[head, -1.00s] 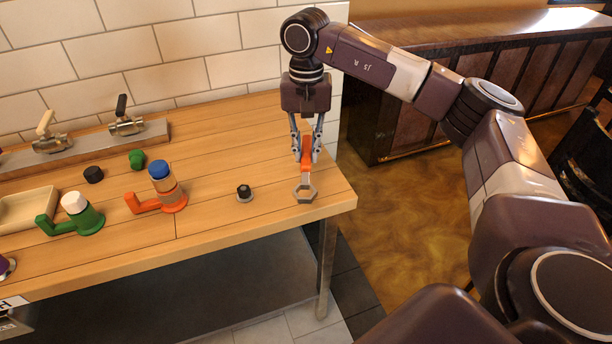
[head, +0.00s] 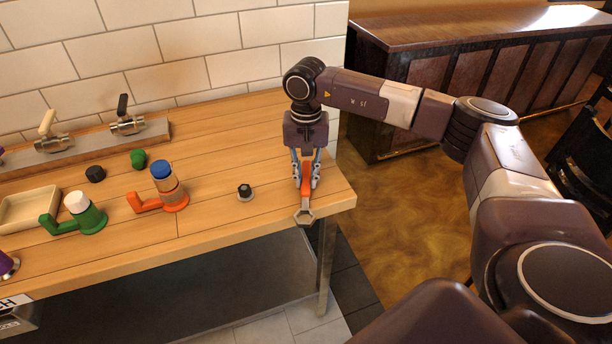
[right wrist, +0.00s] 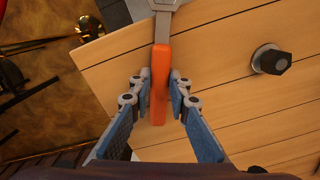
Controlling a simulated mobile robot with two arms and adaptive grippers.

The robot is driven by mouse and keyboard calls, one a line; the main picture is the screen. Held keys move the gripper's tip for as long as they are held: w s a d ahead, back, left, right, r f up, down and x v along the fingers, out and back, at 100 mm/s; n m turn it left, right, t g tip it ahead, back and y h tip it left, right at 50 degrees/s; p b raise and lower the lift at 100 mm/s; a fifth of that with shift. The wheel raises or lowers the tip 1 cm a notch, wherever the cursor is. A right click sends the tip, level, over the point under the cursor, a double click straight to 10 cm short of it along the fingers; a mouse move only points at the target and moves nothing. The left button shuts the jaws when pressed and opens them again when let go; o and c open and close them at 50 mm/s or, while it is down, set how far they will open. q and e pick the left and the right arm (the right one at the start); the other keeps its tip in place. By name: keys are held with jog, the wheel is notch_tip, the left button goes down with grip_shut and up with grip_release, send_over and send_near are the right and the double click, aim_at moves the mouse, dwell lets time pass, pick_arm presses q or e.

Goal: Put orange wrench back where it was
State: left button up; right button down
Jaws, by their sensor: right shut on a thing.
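The orange wrench (head: 306,201) has an orange handle and a grey ring-shaped head. It is near the right end of the wooden bench (head: 235,222), its head over the front edge. My right gripper (head: 305,184) points down and is shut on the orange handle. In the right wrist view, the orange wrench (right wrist: 160,76) lies between the blue-padded fingers of my right gripper (right wrist: 160,92), its head pointing away. I cannot tell whether the wrench touches the bench. My left gripper is not in view.
A black-topped metal piece (head: 245,193) stands left of the wrench. Further left are an orange fitting with a blue cap (head: 172,198), a green fitting with a white cap (head: 92,219), a green knob (head: 138,158) and a black knob (head: 95,174). Bare wood lies behind the wrench.

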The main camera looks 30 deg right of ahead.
aim_at(306, 180)
jog(key=c, duration=1.8)
grip_release()
jog(key=shift+r, duration=0.35)
notch_tip(306, 180, up, 12)
jog(key=shift+f+b, duration=0.25)
jog(key=shift+b, duration=0.7)
